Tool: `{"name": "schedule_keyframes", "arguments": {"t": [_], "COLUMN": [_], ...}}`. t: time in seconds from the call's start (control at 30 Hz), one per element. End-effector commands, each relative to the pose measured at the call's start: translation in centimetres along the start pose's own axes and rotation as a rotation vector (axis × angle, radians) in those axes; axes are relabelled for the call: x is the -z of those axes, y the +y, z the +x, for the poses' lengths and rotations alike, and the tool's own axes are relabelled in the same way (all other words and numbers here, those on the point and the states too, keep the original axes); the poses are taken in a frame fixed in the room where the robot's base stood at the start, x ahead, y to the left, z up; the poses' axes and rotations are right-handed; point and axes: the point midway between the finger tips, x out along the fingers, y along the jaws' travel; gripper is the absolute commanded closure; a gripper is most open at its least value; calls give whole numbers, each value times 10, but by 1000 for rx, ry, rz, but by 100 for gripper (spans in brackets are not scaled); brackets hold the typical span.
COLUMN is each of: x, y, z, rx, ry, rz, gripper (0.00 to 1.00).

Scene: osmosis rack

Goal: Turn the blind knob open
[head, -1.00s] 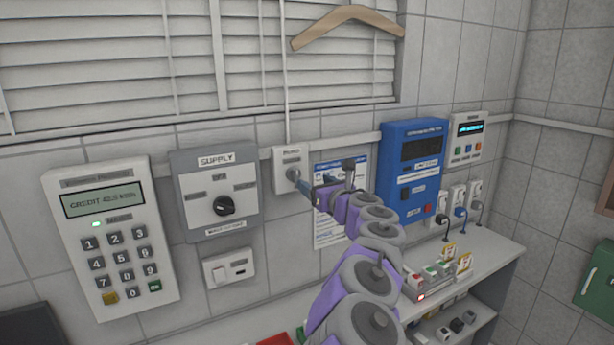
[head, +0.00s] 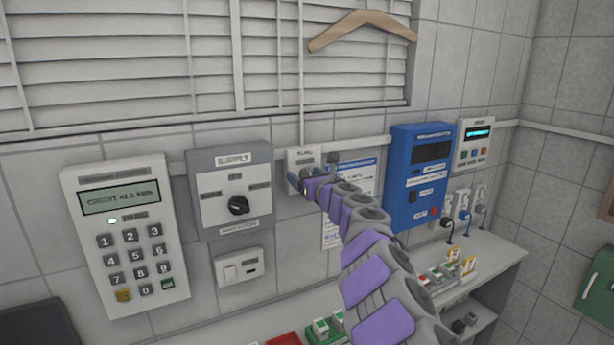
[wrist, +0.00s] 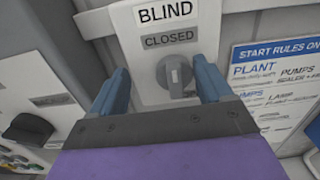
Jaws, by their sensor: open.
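The blind box (wrist: 145,45) is a white wall box labelled "BLIND", with a "CLOSED" plate below that. Its grey knob (wrist: 175,75) sits under the plate, its grip roughly upright. In the wrist view my gripper (wrist: 162,85) is open, with one blue finger on each side of the knob. I cannot tell whether either finger touches it. In the head view the blind box (head: 301,158) is on the wall under the window, and my gripper (head: 298,187) is at its lower part, hiding the knob. The blind (head: 120,60) hangs with its slats lowered.
A supply box (head: 215,160) with a black knob and a keypad panel (head: 125,240) are left of the blind box. A blue unit (head: 420,150) and a start rules poster (wrist: 270,75) are to the right. A counter (head: 495,260) runs below.

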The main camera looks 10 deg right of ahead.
Motion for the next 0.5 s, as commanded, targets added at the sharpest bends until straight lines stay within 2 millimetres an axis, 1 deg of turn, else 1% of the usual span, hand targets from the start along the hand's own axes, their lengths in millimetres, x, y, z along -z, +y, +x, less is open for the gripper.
{"name": "schedule_keyframes", "arguments": {"t": [0.2, 0.37, 0.5], "x": [0, 0, 0], "y": [-7, -4, 0], "z": [0, 0, 2], "rx": [-6, -5, -3], "ry": [-4, -3, -2], "rz": [9, 5, 2], "gripper": [28, 28, 40]}}
